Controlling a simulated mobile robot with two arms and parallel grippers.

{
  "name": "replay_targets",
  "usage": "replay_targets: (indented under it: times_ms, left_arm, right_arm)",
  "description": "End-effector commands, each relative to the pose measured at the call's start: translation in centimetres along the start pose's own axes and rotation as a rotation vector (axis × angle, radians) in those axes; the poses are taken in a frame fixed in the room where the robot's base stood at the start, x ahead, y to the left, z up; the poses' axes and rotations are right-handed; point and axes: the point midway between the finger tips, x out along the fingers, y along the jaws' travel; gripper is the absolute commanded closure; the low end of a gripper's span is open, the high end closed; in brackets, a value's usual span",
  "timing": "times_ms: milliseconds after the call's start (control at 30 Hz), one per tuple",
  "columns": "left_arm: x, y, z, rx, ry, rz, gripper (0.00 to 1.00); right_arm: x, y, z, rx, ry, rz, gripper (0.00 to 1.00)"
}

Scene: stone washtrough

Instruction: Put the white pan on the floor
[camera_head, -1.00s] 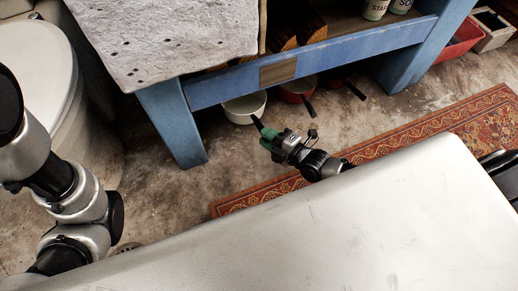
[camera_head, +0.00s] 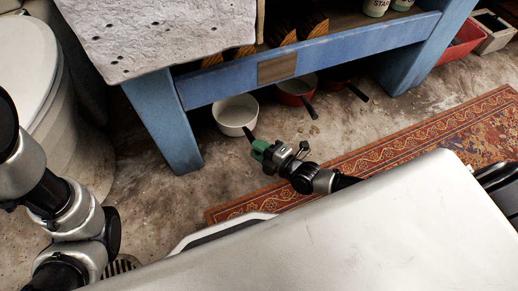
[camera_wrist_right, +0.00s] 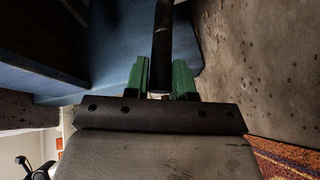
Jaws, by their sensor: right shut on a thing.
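The white pan (camera_head: 235,115) is low, just under the front rail of the blue bench, its dark handle (camera_head: 248,134) pointing out at the front. My right gripper (camera_head: 257,145) has green fingers and is shut on the handle. In the right wrist view the dark handle (camera_wrist_right: 162,38) runs up from between the green fingers (camera_wrist_right: 162,80); the white bowl is not seen there. I cannot tell whether the pan touches the floor (camera_head: 330,130). My left arm shows at the left, but its gripper is out of view.
Two red pans with dark handles, one here (camera_head: 296,92) and one here (camera_head: 338,86), are under the blue bench (camera_head: 225,85), right of the white pan. A bench leg (camera_head: 163,125) stands left of it. A patterned rug (camera_head: 400,135) lies in front. A toilet (camera_head: 30,75) is at left.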

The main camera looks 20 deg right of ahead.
Motion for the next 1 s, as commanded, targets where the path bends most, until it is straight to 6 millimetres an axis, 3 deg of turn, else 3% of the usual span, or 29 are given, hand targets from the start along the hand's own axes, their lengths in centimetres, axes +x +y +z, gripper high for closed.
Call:
replay_targets:
  times_ms: [67, 100, 233, 600, 767, 1000]
  left_arm:
    - [-0.2, 0.1, -0.1, 0.0, 0.0, 0.0, 0.57]
    - [-0.1, 0.0, 0.0, 0.0, 0.0, 0.0, 0.57]
    - [-0.1, 0.0, 0.0, 0.0, -0.001, 0.0, 0.57]
    - [0.3, -0.1, 0.2, -0.001, -0.002, 0.0, 0.57]
    - [2.0, -0.4, 0.8, 0.0, -0.002, 0.0, 0.57]
    - [4.7, -0.9, 1.7, 0.0, -0.001, 0.0, 0.57]
  right_arm:
    - [0.1, -0.2, 0.1, 0.0, 0.0, 0.005, 1.0]
    - [0.0, -0.3, 0.1, 0.002, -0.001, 0.0, 0.71]
    - [0.0, -0.3, 0.1, 0.002, -0.001, -0.001, 0.52]
    - [-0.2, 0.3, -0.1, 0.0, -0.001, -0.002, 0.51]
    - [-3.0, 0.5, -0.1, 0.0, -0.003, -0.007, 0.51]
    - [-8.2, 0.5, -0.2, 0.001, -0.003, -0.006, 0.51]
